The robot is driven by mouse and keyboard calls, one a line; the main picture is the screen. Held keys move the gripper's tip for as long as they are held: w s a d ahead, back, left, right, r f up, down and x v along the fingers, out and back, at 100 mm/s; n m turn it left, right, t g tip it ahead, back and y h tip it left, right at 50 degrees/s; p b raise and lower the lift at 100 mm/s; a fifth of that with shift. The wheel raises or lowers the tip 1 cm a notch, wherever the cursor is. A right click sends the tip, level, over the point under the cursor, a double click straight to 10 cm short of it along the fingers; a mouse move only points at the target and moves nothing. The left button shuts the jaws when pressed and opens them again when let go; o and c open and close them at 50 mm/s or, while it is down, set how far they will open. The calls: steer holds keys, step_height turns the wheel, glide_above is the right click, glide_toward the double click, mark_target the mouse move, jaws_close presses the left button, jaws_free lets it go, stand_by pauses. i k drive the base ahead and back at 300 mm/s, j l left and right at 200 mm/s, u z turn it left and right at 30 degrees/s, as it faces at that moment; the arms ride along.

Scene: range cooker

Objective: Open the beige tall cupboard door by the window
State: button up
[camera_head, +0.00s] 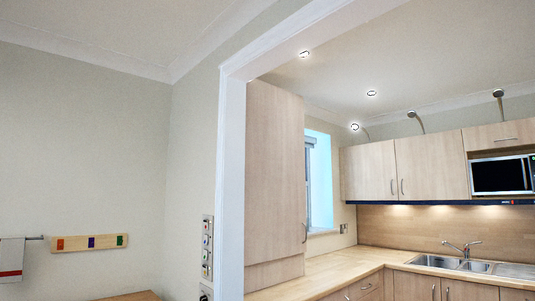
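The beige tall cupboard door (274,175) shows in the head view, just inside the white door frame and to the left of the window (319,180). It is light wood and looks shut. Its curved metal handle (305,232) is low on the door's right edge, on the window side. My gripper is not in view, so its state and its distance from the handle are hidden.
The white door frame (232,190) stands at the cupboard's left. A wooden worktop (320,268) runs from below the cupboard towards the sink (460,264). Wall cupboards (425,165) and a microwave (500,175) are at right. A towel (11,258) hangs at far left.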

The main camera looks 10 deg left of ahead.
mark_target(275, 224)
steer(key=i+u, duration=0.25)
steer(key=i, duration=2.8)
steer(key=i+z, duration=0.15)
steer(key=i, duration=0.3)
steer(key=i+j+z, duration=0.15)
steer(key=i, duration=0.25)
steer(key=i+j+z, duration=0.1)
steer(key=i, duration=0.35)
